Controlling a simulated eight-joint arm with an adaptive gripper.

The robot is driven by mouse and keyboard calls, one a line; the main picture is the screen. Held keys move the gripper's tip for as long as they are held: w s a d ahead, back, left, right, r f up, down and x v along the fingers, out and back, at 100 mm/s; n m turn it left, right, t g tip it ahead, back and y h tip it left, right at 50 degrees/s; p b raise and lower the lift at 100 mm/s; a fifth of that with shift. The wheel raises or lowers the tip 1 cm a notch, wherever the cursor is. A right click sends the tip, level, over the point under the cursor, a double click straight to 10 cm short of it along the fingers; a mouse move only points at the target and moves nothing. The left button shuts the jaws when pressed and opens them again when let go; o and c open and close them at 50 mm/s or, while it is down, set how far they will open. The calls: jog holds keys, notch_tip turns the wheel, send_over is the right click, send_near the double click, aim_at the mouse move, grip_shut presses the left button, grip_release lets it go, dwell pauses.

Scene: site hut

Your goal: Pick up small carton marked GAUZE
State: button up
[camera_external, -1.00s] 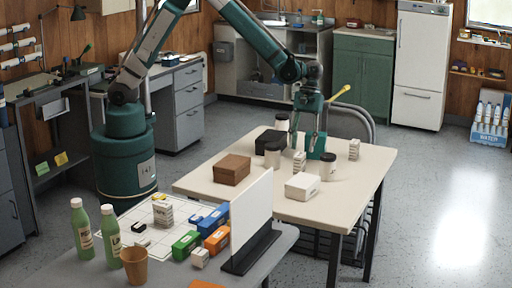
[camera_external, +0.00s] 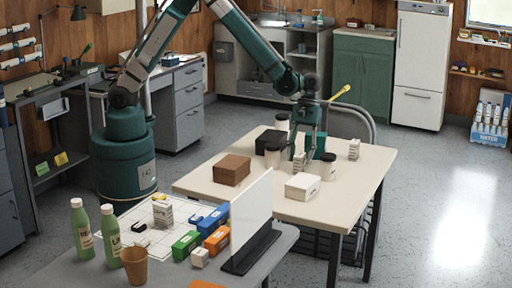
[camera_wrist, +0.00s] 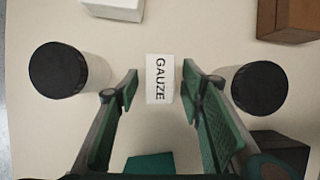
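The small white carton marked GAUZE (camera_wrist: 160,92) stands on the cream table, its printed top facing up in the wrist view. It also shows in the external view (camera_external: 299,161), partly hidden by a finger. My gripper (camera_wrist: 160,76) is open, with one finger on each side of the carton and a visible gap on both sides. In the external view my gripper (camera_external: 307,150) points down over the carton. How far down the fingertips reach beside it is hard to tell.
Black-lidded jars flank the gripper closely, one left (camera_wrist: 58,70) and one right (camera_wrist: 259,88). A white box (camera_external: 302,187), brown box (camera_external: 231,170) and black box (camera_external: 270,141) stand around. Another small carton (camera_external: 354,149) is at the right. The table's front right is clear.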

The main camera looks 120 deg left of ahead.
jog(key=shift+x, duration=1.3)
jog(key=c, duration=0.9)
